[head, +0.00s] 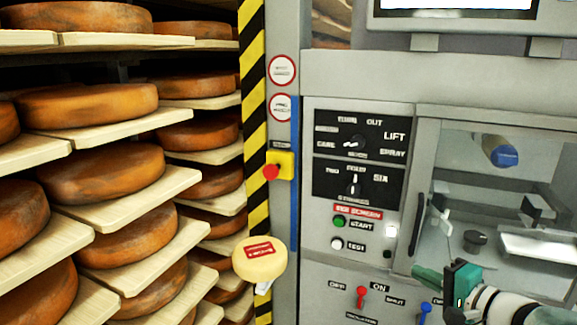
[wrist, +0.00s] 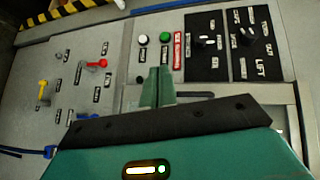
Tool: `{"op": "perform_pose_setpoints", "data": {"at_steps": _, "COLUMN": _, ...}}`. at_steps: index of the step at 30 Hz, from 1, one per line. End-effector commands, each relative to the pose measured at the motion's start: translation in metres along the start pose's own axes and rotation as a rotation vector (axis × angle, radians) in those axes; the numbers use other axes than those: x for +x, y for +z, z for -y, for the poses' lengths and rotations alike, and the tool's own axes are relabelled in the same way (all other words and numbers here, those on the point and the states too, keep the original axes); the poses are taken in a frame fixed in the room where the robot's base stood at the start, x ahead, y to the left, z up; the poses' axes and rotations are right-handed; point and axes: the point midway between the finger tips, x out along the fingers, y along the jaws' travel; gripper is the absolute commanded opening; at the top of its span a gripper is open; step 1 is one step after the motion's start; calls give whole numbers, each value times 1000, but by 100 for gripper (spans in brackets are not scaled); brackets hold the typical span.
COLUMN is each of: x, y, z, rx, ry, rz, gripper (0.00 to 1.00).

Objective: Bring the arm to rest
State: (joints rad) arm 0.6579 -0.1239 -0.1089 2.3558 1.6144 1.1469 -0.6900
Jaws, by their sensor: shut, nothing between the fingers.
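My gripper (head: 418,276) is at the lower right of the head view, in front of the grey machine (head: 345,75), with its green fingers pointing left. In the wrist view my gripper (wrist: 158,74) has its two fingers together with nothing between them. The fingers point toward the control panel, close to the white button (wrist: 144,39) and green button (wrist: 164,38) in the picture. I cannot tell the exact gap to the panel. Part of my arm is cut off by the right edge of the head view.
Shelves at left hold several brown cheese wheels (head: 95,104). A pale labelled cheese (head: 259,260) is at the lower middle. A red emergency button (head: 271,172) sits by a striped post (head: 254,120). Red lever (head: 361,294) and blue lever (head: 425,309) stick out below. A clear window (head: 500,185) is at right.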

Motion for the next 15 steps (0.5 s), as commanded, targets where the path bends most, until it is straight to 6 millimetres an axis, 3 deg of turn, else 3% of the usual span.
{"op": "perform_pose_setpoints", "data": {"at_steps": 1, "x": 9, "y": 34, "z": 3, "rx": -48, "ry": 58, "rz": 90, "gripper": 0}}
{"op": "perform_pose_setpoints", "data": {"at_steps": 6, "x": 12, "y": 124, "z": -12, "rx": -220, "ry": 301, "rz": 327, "gripper": 0}}
{"op": "perform_pose_setpoints", "data": {"at_steps": 10, "x": -3, "y": 171, "z": -27, "rx": -394, "ry": 483, "rz": 441, "gripper": 0}}
{"op": "perform_pose_setpoints", "data": {"at_steps": 15, "x": -30, "y": 202, "z": -43, "rx": -669, "ry": 694, "rz": 498, "gripper": 0}}
